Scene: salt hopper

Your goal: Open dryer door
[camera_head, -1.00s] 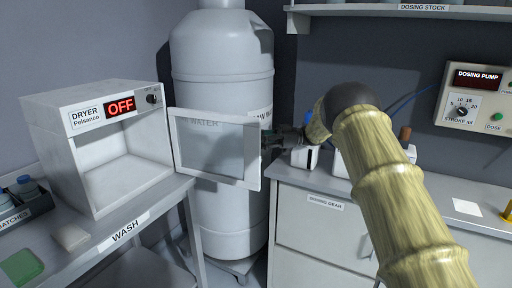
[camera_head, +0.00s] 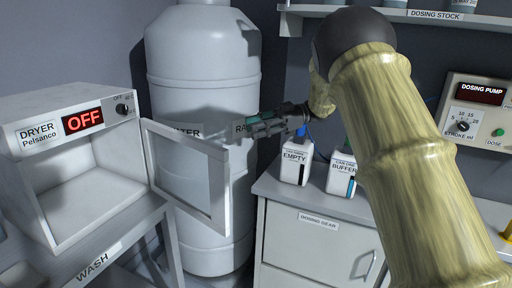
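The dryer (camera_head: 77,125) stands on the bench at left, its display reading OFF and its interior exposed. Its door (camera_head: 222,188), a pale frame around a clear pane, stands wide open, swung out to the right of the opening. My gripper (camera_head: 240,128) is beside the upper free corner of the door, its fingers pointing left. I cannot tell whether it touches the door. Its fingers look close together, but the gap between them is not clear. No object shows in it.
The large grey water tank (camera_head: 200,60) stands behind the door and gripper. An EMPTY carton (camera_head: 295,163) and a BUFFER carton (camera_head: 341,175) stand on the right counter, below my arm. The dosing pump (camera_head: 478,110) is at far right. The dryer cavity looks empty.

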